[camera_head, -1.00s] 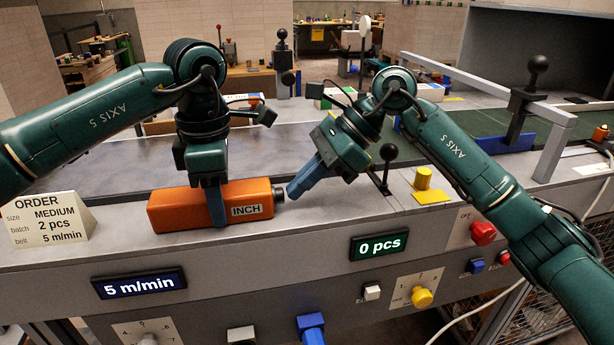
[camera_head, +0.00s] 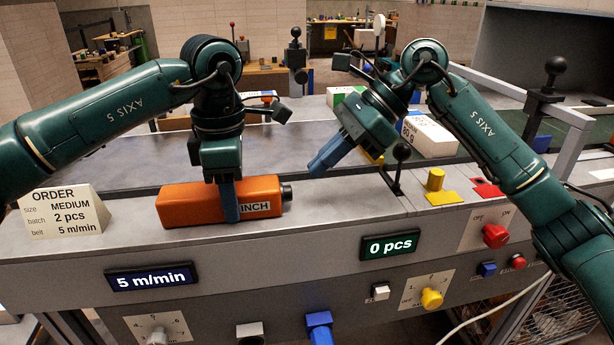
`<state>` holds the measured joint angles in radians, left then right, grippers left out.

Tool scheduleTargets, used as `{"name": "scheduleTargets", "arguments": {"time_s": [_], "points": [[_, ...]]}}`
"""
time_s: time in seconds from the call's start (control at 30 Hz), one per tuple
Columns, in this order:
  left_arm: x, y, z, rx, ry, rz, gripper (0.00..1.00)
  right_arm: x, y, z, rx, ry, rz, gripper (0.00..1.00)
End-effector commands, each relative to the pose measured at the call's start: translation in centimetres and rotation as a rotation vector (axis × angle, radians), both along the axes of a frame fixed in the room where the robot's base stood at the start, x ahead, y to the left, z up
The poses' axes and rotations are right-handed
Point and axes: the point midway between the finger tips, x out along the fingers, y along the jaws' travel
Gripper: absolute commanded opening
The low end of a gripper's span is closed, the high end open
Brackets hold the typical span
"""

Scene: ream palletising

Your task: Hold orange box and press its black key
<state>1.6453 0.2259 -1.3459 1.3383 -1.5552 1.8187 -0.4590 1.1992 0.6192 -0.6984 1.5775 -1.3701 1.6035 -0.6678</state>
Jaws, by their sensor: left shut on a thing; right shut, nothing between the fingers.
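The orange box (camera_head: 190,205), with a pale INCH label, lies on the grey console ledge in front of the belt. Its black key (camera_head: 287,193) sticks out of its right end. My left gripper (camera_head: 230,205) points down and is shut on the orange box, its blue fingers over the front face beside the label. My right gripper (camera_head: 318,165) is shut and empty. Its blue fingertips are up and to the right of the black key, apart from it.
An order card (camera_head: 62,214) stands at the left of the ledge. A small black ball-topped lever (camera_head: 400,160), a yellow cylinder (camera_head: 436,180) and a red pad (camera_head: 487,189) are to the right. A white ream (camera_head: 430,136) lies behind. Displays and knobs line the front panel.

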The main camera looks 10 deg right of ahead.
Motion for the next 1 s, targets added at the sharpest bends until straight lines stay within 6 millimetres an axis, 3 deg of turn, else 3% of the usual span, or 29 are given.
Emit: {"name": "scheduleTargets", "arguments": {"time_s": [0.3,1.0], "points": [[0.0,0.1,-0.2,0.001,0.004,0.004,0.18,0.1,-3.5,3.2,-0.004,0.000,-0.006,0.00],[0.1,0.2,-0.2,0.004,0.005,0.006,0.18,0.1,-3.9,3.5,-0.005,0.002,-0.006,0.00]]}}
